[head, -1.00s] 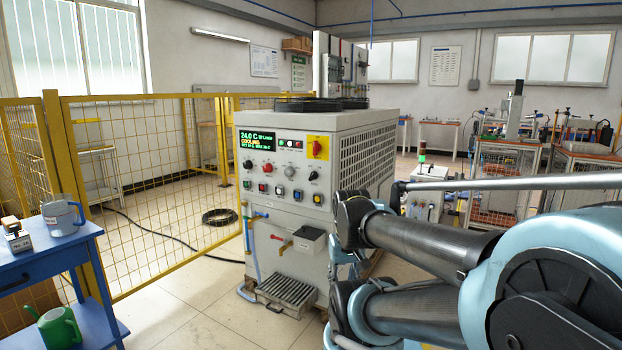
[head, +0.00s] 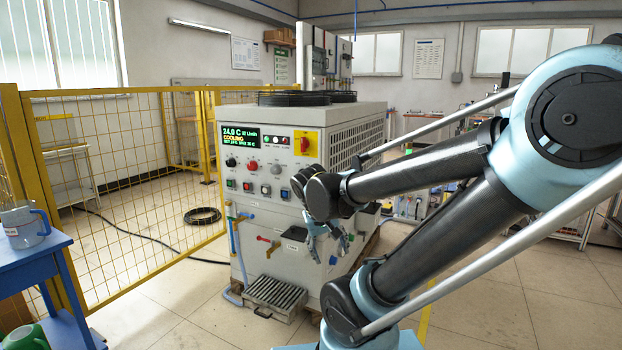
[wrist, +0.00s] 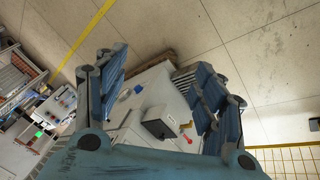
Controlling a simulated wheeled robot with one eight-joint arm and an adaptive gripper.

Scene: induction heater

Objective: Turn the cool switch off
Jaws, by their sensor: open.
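The chiller cabinet (head: 268,225) stands ahead, with its control panel facing me. Its display (head: 240,137) is lit and reads 24.0 C and COOLING. Below are knobs, a red button (head: 252,166) and a row of square coloured switches (head: 247,186); their labels are too small to read, so I cannot tell which is the cool switch. A red rotary switch on a yellow plate (head: 305,143) sits at upper right. My gripper (head: 328,243) is open and empty, below the panel at its right. In the wrist view its fingers (wrist: 160,88) spread above the cabinet's lower front; the panel is not visible between them.
A small dark-topped box (head: 296,233) and a red-handled tap (head: 264,239) stick out of the cabinet front. A yellow mesh fence (head: 120,180) and a blue table (head: 35,262) stand left.

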